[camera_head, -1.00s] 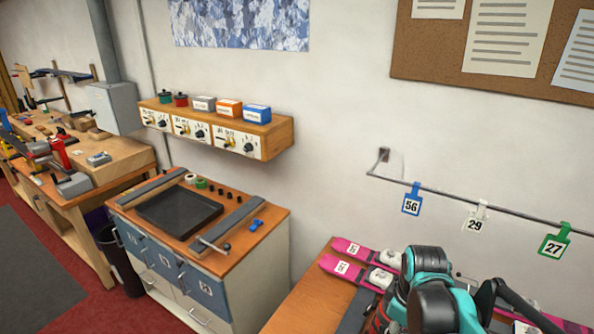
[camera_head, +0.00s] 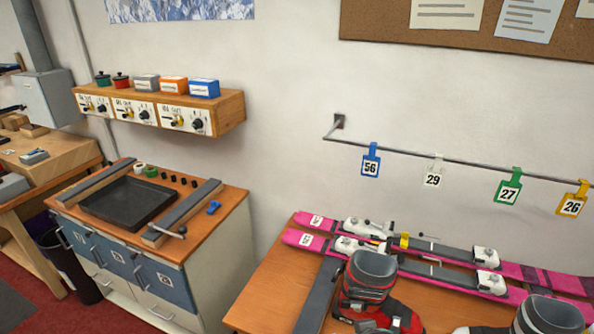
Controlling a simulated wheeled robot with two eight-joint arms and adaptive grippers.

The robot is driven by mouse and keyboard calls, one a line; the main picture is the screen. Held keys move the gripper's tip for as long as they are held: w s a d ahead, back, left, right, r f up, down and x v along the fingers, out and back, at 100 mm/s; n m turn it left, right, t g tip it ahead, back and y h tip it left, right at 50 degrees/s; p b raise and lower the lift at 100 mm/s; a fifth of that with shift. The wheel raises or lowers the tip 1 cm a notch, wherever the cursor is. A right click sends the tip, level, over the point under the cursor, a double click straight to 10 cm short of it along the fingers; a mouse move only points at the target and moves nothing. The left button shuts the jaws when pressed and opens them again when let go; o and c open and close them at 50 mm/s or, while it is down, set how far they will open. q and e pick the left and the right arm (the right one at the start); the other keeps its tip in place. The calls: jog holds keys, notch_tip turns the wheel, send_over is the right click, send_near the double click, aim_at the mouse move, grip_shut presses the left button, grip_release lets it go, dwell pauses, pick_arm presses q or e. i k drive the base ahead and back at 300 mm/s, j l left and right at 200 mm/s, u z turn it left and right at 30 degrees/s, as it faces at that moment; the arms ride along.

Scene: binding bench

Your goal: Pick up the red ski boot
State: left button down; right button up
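The red ski boot (camera_head: 377,318) stands on the wooden bench at the bottom of the head view, right of centre. It has a dark grey cuff and a red and black lower shell. Its lower front is cut off by the picture's bottom edge. Neither of my grippers is in view, and nothing is seen touching the boot.
Two pink skis (camera_head: 308,241) with bindings lie behind the boot. A second grey cuff (camera_head: 549,315), apparently another boot, stands at the bottom right. A dark bar (camera_head: 318,297) lies left of the red boot. A rail with number tags (camera_head: 433,171) hangs above.

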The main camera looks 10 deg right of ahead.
aim_at(365, 269)
jog(key=i+z, duration=0.2)
jog(key=z, duration=0.2)
jog(key=i+z, duration=0.25)
jog(key=z, duration=0.2)
jog(key=i+j+z, duration=0.15)
jog(key=z, duration=0.25)
jog(key=i+j+z, duration=0.2)
jog(key=z, duration=0.2)
